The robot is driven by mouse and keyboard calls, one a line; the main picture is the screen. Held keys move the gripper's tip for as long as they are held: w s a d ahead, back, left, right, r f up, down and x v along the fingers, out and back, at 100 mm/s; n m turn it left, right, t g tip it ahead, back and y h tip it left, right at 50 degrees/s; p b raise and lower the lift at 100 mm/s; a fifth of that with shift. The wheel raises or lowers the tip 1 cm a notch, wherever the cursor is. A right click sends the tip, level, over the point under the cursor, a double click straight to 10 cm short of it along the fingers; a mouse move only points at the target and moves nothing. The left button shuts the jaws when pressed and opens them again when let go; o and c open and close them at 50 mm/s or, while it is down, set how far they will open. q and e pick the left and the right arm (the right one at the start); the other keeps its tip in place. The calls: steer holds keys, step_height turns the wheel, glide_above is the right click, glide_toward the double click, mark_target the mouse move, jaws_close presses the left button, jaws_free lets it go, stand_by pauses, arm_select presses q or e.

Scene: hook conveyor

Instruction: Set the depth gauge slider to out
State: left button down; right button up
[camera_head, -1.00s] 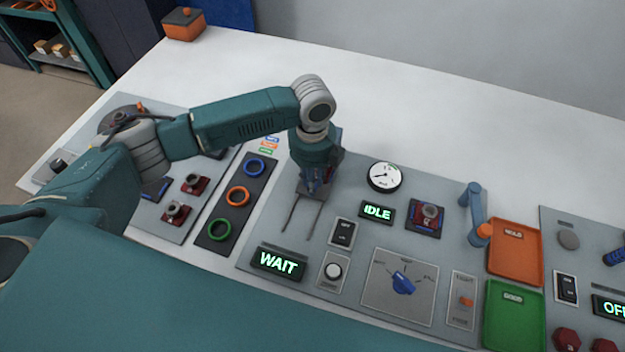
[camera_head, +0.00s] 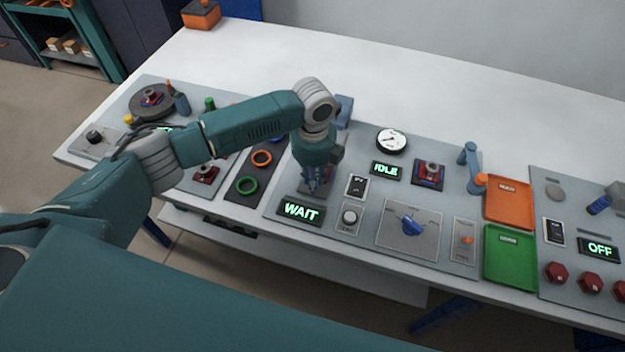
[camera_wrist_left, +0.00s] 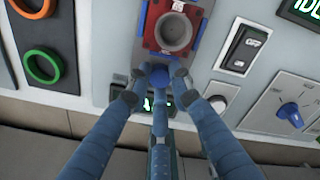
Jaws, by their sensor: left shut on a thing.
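The depth gauge slider (camera_wrist_left: 143,57) is a grey carriage on rails. It carries a red and blue fixture (camera_wrist_left: 168,48) with a grey round cup (camera_wrist_left: 173,32), seen from above in the left wrist view. A blue knob (camera_wrist_left: 160,76) sits at its near end. My left gripper (camera_head: 314,187) is shut on this knob, with its fingers closed around it in the wrist view. In the head view the carriage is mostly hidden under my gripper, close behind the WAIT display (camera_head: 301,210). My right gripper is not in view.
An OFF rocker switch (camera_head: 356,186), a round button (camera_head: 349,217) and a blue rotary knob (camera_head: 412,225) lie right of the slider. A panel with coloured rings (camera_head: 247,186) lies left. An orange tray (camera_head: 510,204) and green tray (camera_head: 511,256) stand further right.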

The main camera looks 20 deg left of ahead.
arm_select(q)
steer(key=shift+s+d+f, duration=0.1)
steer(key=shift+s, duration=0.2)
steer(key=c, duration=1.8)
jaws_free()
step_height(320, 180, up, 12)
steer(key=shift+r, duration=0.1)
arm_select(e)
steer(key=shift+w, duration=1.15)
